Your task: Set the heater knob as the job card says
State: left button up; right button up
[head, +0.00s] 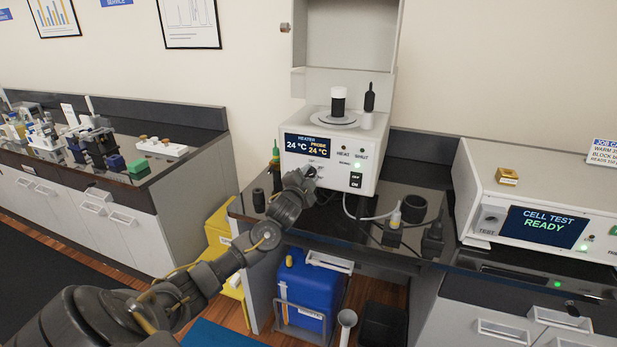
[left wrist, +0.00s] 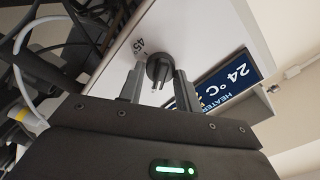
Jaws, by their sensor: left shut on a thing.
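The heater (head: 340,155) is a white box on the dark bench in the head view. Its display (head: 306,147) reads 24 °C and probe 24 °C. My left gripper (head: 306,175) is at the lower left of its front panel and hides most of the knob there. In the left wrist view the black round knob (left wrist: 160,68) sits between the two fingers of my left gripper (left wrist: 158,88), which are shut on it. The number 45 shows beside the knob. The job card (head: 603,150) is at the right edge, partly cut off. My right gripper is not in view.
A cell tester (head: 545,220) reading "CELL TEST READY" stands to the right. Cables and small black parts lie on the bench in front of the heater. A blue container (head: 308,290) stands below. A side bench (head: 110,155) with bottles is at left.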

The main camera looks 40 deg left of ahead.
pick_arm(q)
jog(key=o, duration=0.9)
jog(key=shift+o, duration=0.2)
jog(key=b+v, duration=0.3)
jog(key=v, duration=0.7)
jog(key=shift+s+d, duration=0.2)
jog(key=shift+s, duration=0.15)
